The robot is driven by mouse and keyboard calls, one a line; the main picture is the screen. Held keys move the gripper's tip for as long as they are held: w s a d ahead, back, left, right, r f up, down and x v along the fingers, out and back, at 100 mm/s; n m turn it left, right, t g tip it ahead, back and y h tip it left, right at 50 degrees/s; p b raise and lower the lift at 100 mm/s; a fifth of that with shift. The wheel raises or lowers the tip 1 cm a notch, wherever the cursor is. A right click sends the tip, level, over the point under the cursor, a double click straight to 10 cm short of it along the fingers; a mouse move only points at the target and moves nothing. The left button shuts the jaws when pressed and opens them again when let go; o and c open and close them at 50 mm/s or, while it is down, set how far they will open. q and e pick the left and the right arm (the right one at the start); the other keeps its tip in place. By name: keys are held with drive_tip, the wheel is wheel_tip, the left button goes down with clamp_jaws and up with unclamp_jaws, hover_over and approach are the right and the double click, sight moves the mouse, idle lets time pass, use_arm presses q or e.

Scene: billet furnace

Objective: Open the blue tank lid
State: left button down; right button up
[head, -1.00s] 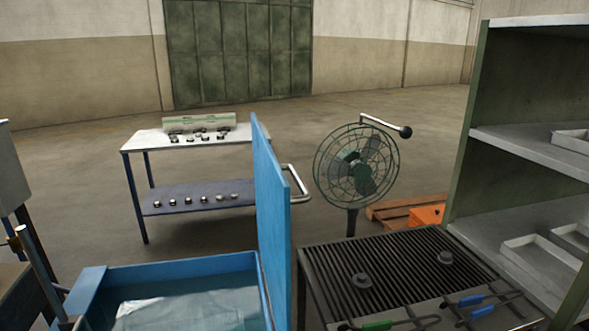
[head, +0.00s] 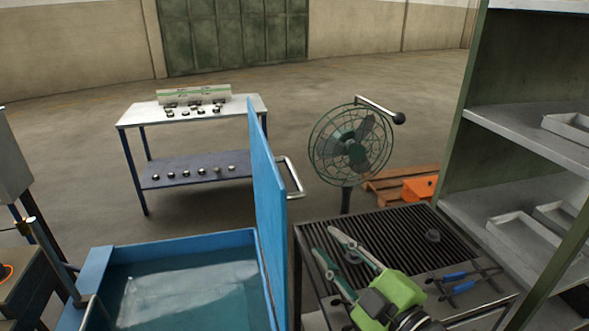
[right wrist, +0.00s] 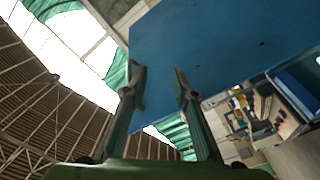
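The blue tank (head: 97,275) stands at the lower left of the head view, with water (head: 190,290) showing inside. Its blue lid (head: 268,190) stands upright along the tank's right side, so the tank is open. My right gripper (head: 325,243) is green with grey fingers, spread apart and empty. It is to the right of the lid, over the grate table, and apart from the lid. In the right wrist view its fingertips (right wrist: 158,72) show a gap, with the broad blue lid face (right wrist: 225,45) beyond them. My left gripper is out of view.
A dark grate table (head: 400,235) with blue-handled tongs (head: 458,287) is right of the lid. A fan (head: 350,148) stands behind it. Grey shelving (head: 530,135) blocks the far right. A white-topped cart (head: 240,108) stands behind the tank, with open floor around it.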

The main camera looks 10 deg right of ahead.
wheel_tip(320, 180, up, 6)
drive_tip(key=n+t+y, duration=0.1)
drive_tip(key=n+t, duration=0.1)
drive_tip(key=b, duration=0.6)
approach(294, 173)
drive_tip(key=w, duration=0.2)
drive_tip(key=x, duration=0.2)
drive_tip(key=p+x, duration=0.1)
drive_tip(key=x, duration=0.1)
drive_tip(key=p+x, duration=0.1)
drive_tip(key=x, duration=0.1)
drive_tip(key=shift+w+a, duration=0.2)
drive_tip(key=shift+a, duration=0.2)
drive_tip(key=shift+p+x, duration=0.4)
drive_tip(key=shift+x, duration=0.45)
drive_tip(key=shift+f, duration=0.1)
clamp_jaws()
